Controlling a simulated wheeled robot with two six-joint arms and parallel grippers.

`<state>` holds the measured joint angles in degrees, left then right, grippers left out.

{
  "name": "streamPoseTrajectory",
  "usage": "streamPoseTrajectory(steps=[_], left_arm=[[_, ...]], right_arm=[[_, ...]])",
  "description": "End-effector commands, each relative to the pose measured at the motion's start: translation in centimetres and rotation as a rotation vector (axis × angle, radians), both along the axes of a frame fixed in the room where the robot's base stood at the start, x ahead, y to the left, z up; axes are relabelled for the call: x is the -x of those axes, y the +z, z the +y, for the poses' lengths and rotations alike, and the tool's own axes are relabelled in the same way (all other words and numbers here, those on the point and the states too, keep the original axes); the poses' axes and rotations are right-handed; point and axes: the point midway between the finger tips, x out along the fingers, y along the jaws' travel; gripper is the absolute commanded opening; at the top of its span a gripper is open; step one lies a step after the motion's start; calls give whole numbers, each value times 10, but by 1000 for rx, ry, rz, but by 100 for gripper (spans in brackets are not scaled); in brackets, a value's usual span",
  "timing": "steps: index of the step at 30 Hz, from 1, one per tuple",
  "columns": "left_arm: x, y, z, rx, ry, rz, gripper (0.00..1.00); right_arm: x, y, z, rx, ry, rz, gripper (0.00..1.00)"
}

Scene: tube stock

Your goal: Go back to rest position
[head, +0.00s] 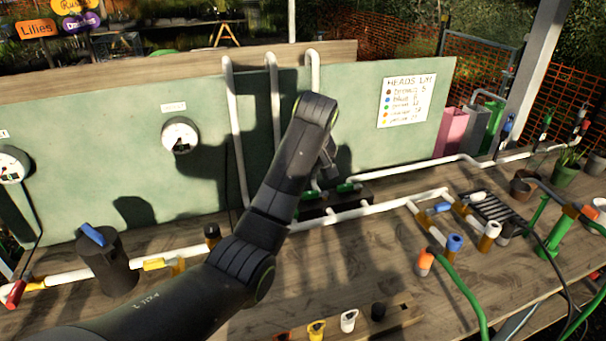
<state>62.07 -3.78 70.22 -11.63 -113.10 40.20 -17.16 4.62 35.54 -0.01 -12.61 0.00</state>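My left arm comes in from the lower left, reaches up over the workbench and bends down at its far end. My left gripper (324,172) is small and mostly hidden behind the arm, close to the green-handled valves (347,187) on the black block (352,195). Whether its fingers are open or touch anything cannot be seen. My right gripper is not in view.
White pipes (390,205) with coloured fittings cross the wooden bench (365,260). A black cylinder with a blue handle (104,262) stands at left. A wooden strip (397,316) with several caps lies in front. A green panel (360,140) with gauges (180,136) rises behind. Green hoses (462,290) run at right.

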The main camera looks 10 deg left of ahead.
Motion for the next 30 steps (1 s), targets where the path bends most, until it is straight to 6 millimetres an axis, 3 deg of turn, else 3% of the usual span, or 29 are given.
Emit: streamPoseTrajectory(steps=[14, 21, 30], left_arm=[[3, 10, -2, -1, -1, 2, 38], [3, 50, -2, 0, 0, 0, 38], [3, 84, -1, 0, 0, 1, 38]], right_arm=[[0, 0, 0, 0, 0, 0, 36], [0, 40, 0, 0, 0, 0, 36], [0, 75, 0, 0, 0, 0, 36]])
